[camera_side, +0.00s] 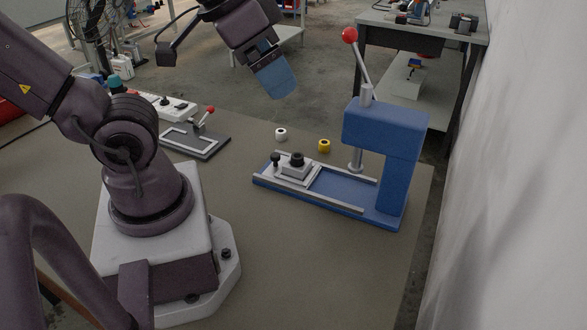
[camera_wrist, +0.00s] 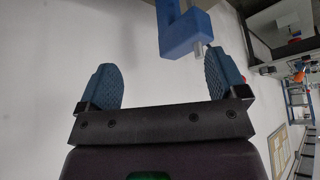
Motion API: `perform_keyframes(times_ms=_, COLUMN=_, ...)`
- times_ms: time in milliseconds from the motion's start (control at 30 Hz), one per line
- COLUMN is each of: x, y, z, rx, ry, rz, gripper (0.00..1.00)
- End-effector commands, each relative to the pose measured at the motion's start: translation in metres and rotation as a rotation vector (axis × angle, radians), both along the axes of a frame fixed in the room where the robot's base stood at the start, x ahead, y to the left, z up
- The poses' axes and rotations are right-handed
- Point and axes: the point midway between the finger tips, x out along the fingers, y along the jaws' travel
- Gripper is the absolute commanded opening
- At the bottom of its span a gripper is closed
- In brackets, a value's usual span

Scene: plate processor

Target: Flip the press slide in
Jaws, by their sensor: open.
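The blue press (camera_side: 388,130) stands on the table at the right in the side view, with a red-knobbed lever (camera_side: 358,55) on top. Its grey slide (camera_side: 296,168) sits at the left end of the rails on the blue base, out from under the press head, with a black knob and a small black peg on it. My gripper (camera_side: 278,90) is up in the air, left of the lever and apart from the press. In the wrist view its two blue fingers (camera_wrist: 162,85) are wide apart with nothing between them. Part of the blue press (camera_wrist: 183,28) shows at the top there.
A white ring (camera_side: 280,134) and a yellow ring (camera_side: 324,145) lie on the table behind the rails. A dark plate fixture with a small red-knobbed lever (camera_side: 204,122) stands to the left. A wall (camera_side: 510,200) is close on the right. The table front is clear.

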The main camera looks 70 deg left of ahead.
Motion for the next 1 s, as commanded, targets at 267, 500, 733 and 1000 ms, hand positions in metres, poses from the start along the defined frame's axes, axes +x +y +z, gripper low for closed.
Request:
perform_keyframes(times_ms=267, x=0.003, y=0.019, z=-0.014, rx=-0.010, ry=0.073, rz=0.095, gripper=0.31)
perform_keyframes(times_ms=500, x=0.009, y=0.071, z=-0.059, rx=-0.191, ry=0.289, rz=0.390, gripper=0.00)
perform_keyframes(times_ms=733, x=0.005, y=0.118, z=-0.104, rx=-0.432, ry=0.415, rz=0.581, gripper=0.00)
perform_keyframes(times_ms=1000, x=-0.014, y=0.181, z=-0.160, rx=-0.676, ry=0.383, rz=0.726, gripper=0.00)
